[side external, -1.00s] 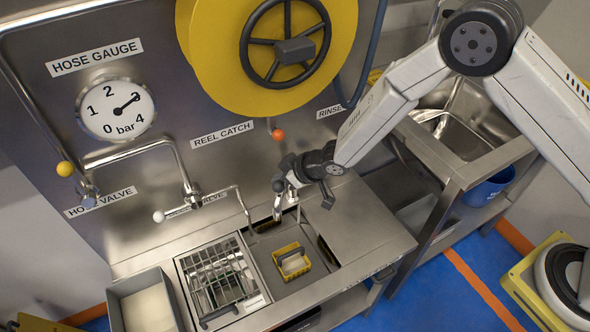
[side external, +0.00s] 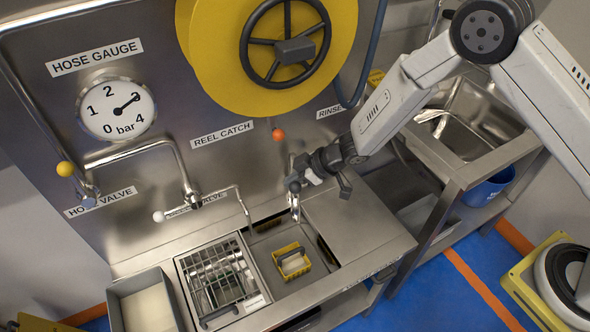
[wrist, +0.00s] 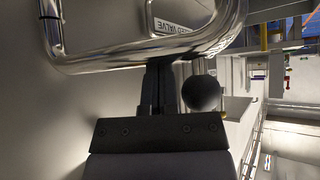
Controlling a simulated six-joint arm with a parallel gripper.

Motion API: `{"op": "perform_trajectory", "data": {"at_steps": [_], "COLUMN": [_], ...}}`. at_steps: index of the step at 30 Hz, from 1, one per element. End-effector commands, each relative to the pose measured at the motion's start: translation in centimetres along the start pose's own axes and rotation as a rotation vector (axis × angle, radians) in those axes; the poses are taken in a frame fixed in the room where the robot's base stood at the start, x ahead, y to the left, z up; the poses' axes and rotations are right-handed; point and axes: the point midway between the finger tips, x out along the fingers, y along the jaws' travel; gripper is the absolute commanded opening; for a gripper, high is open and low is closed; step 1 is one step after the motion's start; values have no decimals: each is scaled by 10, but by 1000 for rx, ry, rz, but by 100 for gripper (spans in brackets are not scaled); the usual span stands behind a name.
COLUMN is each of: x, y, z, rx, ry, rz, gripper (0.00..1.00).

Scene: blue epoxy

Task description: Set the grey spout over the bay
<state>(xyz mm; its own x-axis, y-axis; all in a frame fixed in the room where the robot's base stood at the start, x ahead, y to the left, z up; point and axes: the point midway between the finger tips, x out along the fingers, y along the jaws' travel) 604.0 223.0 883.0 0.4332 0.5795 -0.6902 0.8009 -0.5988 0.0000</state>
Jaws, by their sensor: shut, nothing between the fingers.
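The grey spout (side external: 295,204) is a bright metal pipe with its lower end above the back of the sink bay (side external: 284,287); my gripper partly hides it. Its pipe (wrist: 140,61) crosses the wrist view above my fingers. A dark round knob (wrist: 202,93) stands just right of the fingers; whether they touch is unclear. My gripper (side external: 300,176) is shut and empty, beside the upper part of the spout. The fingers also show in the wrist view (wrist: 164,85).
A yellow caddy (side external: 292,262) sits in the bay. A wire rack (side external: 220,280) stands left of it, and a grey bin (side external: 145,300) further left. A thin white-knobbed pipe (side external: 215,192) is near the spout. The steel counter (side external: 365,225) to the right is clear.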

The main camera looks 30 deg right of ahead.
Motion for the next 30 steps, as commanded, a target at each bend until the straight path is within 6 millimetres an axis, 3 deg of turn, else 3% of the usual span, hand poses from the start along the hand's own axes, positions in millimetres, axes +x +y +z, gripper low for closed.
{"op": "perform_trajectory", "data": {"at_steps": [17, 23, 30], "x": [-4, -17, -46], "y": [1, 3, 8], "z": [0, 0, -1], "rx": [1, 1, 1], "ry": [-2, -1, 1], "rz": [1, 2, 3], "gripper": [0, 0, 0]}}
